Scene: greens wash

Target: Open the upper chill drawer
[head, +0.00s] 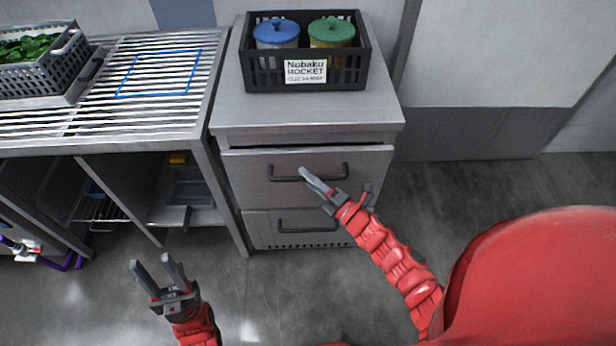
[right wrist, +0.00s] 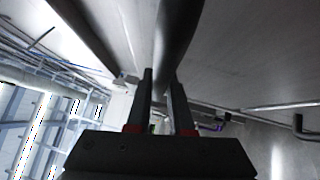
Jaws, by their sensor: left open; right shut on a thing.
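The upper chill drawer (head: 250,165) is a steel front with a dark bar handle (head: 285,178), under the steel counter. Its front looks a little forward of the lower drawer front, with a dark gap above it; how far out it is, I cannot tell exactly. My right gripper (head: 312,182) is at the middle of this handle and shut on it. In the right wrist view the dark handle bar (right wrist: 177,45) runs up from between the fingers (right wrist: 164,100). My left gripper (head: 160,266) is open and empty, low at the left, away from the drawers.
The lower drawer (head: 262,236) has its own bar handle (head: 310,226). On the counter (head: 310,112) stands a black crate (head: 258,78) with a blue-lidded tub (head: 277,38) and a green-lidded tub (head: 331,38). A slatted bench (head: 110,118) holds a basket of greens (head: 75,62). Floor in front is clear.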

